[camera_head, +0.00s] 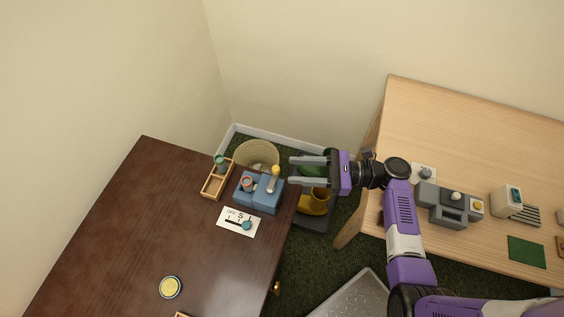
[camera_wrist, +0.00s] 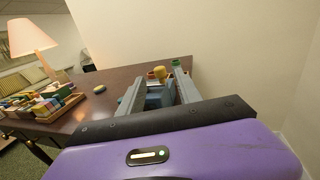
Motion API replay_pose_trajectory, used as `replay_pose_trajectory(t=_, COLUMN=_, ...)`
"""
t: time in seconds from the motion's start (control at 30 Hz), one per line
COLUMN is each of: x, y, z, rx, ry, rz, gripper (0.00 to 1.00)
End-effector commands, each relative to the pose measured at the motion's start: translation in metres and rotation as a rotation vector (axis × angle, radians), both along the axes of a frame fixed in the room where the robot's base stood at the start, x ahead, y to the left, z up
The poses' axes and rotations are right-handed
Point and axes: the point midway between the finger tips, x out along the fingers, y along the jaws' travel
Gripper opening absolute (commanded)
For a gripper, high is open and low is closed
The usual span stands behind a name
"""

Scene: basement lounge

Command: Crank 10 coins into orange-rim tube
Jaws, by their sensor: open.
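A blue coin machine (camera_head: 257,196) stands near the right edge of the dark table. An orange-rimmed tube (camera_head: 247,184) sits at its left side, and a crank with a yellow knob (camera_head: 275,170) rises at its right. My gripper (camera_head: 291,171) is open and empty, its fingers pointing left, just right of the crank knob. In the wrist view the yellow knob (camera_wrist: 160,73) and part of the blue machine (camera_wrist: 157,97) show between the open fingers (camera_wrist: 156,85). Whether the fingers touch the knob is unclear. Coins inside the tube cannot be made out.
A white card with a dial (camera_head: 241,222) lies in front of the machine. A wooden tray (camera_head: 217,181) with a green-topped item is left of it. A yellow round tin (camera_head: 171,287) lies nearer.

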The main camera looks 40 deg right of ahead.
Motion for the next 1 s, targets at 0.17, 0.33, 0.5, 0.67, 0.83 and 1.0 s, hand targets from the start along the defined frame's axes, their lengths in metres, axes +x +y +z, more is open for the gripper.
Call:
replay_pose_trajectory(t=0.17, x=0.018, y=0.023, z=0.002, rx=0.002, ry=0.001, rz=0.001, gripper=0.41)
replay_pose_trajectory(t=0.33, x=0.032, y=0.039, z=0.001, rx=0.001, ry=0.000, rz=0.000, gripper=0.41)
replay_pose_trajectory(t=0.5, x=0.038, y=0.047, z=0.000, rx=0.001, ry=0.001, rz=-0.002, gripper=0.41)
replay_pose_trajectory(t=0.67, x=0.039, y=0.048, z=0.000, rx=0.001, ry=0.001, rz=-0.003, gripper=0.41)
replay_pose_trajectory(t=0.83, x=0.039, y=0.048, z=0.000, rx=0.001, ry=0.001, rz=-0.003, gripper=0.29)
replay_pose_trajectory(t=1.0, x=0.039, y=0.048, z=0.000, rx=0.000, ry=0.000, rz=-0.003, gripper=0.00)
